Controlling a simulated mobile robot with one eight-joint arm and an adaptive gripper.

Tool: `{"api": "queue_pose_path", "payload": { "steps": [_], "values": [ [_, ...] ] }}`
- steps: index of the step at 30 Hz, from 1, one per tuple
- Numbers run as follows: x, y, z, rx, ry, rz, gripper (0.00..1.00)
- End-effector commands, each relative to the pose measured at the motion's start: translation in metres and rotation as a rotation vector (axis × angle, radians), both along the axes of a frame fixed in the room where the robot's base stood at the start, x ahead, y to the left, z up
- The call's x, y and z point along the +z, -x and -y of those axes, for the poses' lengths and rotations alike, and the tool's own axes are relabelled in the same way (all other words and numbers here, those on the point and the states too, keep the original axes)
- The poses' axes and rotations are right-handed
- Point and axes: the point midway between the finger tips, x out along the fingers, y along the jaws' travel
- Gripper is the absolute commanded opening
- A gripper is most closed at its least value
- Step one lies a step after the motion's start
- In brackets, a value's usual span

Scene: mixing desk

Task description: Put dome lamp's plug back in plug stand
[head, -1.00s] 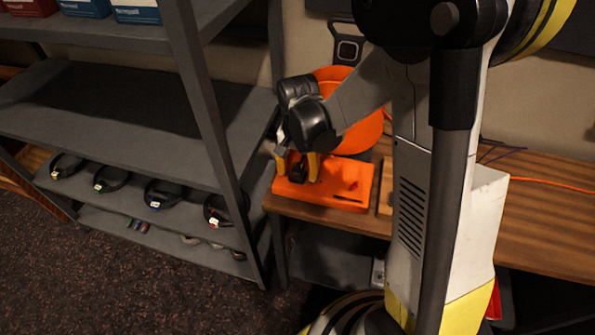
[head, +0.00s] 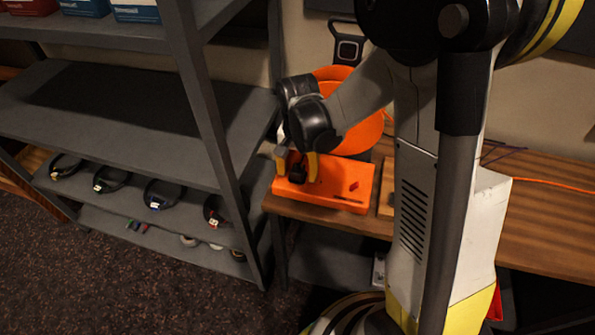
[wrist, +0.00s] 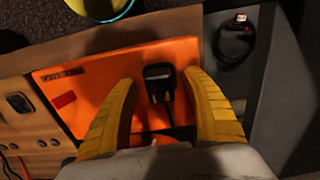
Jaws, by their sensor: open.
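The orange plug stand (head: 335,190) sits on the left end of the wooden desk; the wrist view shows it from above (wrist: 90,65). A black plug (wrist: 159,80) is at the stand, with its dark cord running toward the bottom of the wrist view. The plug also shows in the head view (head: 298,172). My gripper (wrist: 168,95) is open, with one yellow finger on each side of the plug and gaps between. In the head view my gripper (head: 297,165) is low over the stand's left part. I cannot tell how deep the plug sits.
A large orange round thing (head: 357,112) stands behind my gripper. A grey shelf rack (head: 110,115) with several black coiled bands is close on the left. The wooden desk top (head: 540,215) runs clear to the right, with an orange cable at the back.

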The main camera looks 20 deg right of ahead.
Motion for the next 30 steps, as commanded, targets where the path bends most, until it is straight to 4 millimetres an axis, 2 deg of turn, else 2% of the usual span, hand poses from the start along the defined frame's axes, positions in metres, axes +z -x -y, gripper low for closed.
{"api": "queue_pose_path", "payload": {
  "steps": [4, 5, 10, 20, 30],
  "values": [
    [0.000, 0.000, 0.000, 0.000, 0.000, 0.000, 0.58],
    [0.000, 0.000, 0.000, 0.000, 0.000, 0.000, 0.53],
    [0.000, 0.000, 0.000, 0.000, 0.000, 0.000, 0.01],
    [0.001, 0.000, 0.000, 0.000, 0.000, 0.000, 0.00],
    [0.014, 0.000, 0.000, 0.000, 0.000, 0.000, 0.00]
  ]
}}
